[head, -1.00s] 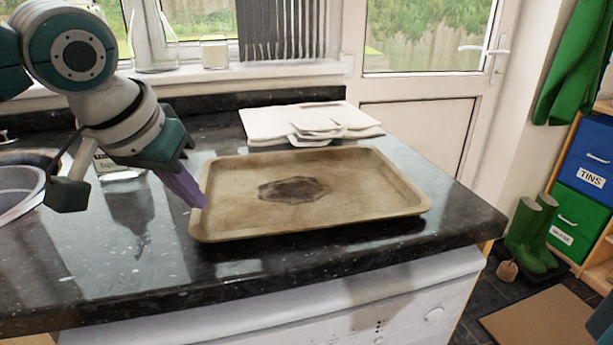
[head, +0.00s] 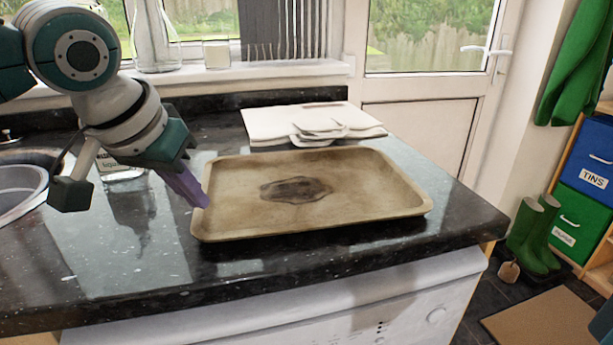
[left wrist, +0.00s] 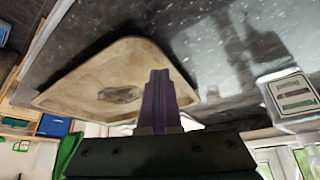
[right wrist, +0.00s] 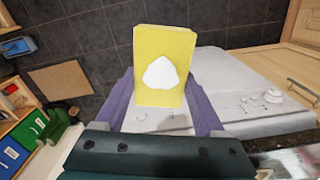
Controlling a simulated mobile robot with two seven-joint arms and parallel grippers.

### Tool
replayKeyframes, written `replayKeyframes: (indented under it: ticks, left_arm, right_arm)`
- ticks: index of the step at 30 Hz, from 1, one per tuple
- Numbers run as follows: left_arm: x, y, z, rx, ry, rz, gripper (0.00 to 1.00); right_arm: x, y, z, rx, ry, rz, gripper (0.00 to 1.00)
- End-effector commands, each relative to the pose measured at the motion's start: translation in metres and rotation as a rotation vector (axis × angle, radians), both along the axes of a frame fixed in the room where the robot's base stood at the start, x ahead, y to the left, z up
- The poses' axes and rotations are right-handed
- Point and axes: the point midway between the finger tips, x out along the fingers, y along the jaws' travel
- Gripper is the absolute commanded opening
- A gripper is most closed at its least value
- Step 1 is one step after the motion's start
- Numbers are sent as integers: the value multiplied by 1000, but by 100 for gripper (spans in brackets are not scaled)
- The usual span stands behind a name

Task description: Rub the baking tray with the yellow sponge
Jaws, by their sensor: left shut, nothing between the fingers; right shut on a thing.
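The baking tray (head: 375,205) lies on the dark granite worktop, with a dark burnt stain (head: 296,190) near its middle. It also shows in the left wrist view (left wrist: 75,88). My left gripper (head: 200,200) is shut and empty, its purple fingertips at the tray's left rim; I cannot tell if they touch it. My right gripper (right wrist: 163,105) is shut on the yellow sponge (right wrist: 163,45), which has a white blob (right wrist: 161,75) on its face. The sponge is off the worktop, seen above the floor and beside the white appliance. The right gripper and sponge are outside the head view.
A labelled bottle (left wrist: 290,95) stands behind my left gripper, near the sink (head: 22,190). The white appliance (head: 330,305) is below the front edge. The worktop right of the tray is clear.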

Motion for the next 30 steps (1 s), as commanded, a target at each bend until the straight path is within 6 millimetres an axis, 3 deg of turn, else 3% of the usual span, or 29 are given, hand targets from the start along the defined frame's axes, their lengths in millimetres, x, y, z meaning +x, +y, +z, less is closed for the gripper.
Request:
replayKeyframes:
  ticks: [30]
  left_arm:
    - [0,0,-9,0,0,0,0]
  right_arm:
    - [0,0,-4,0,0,0,27]
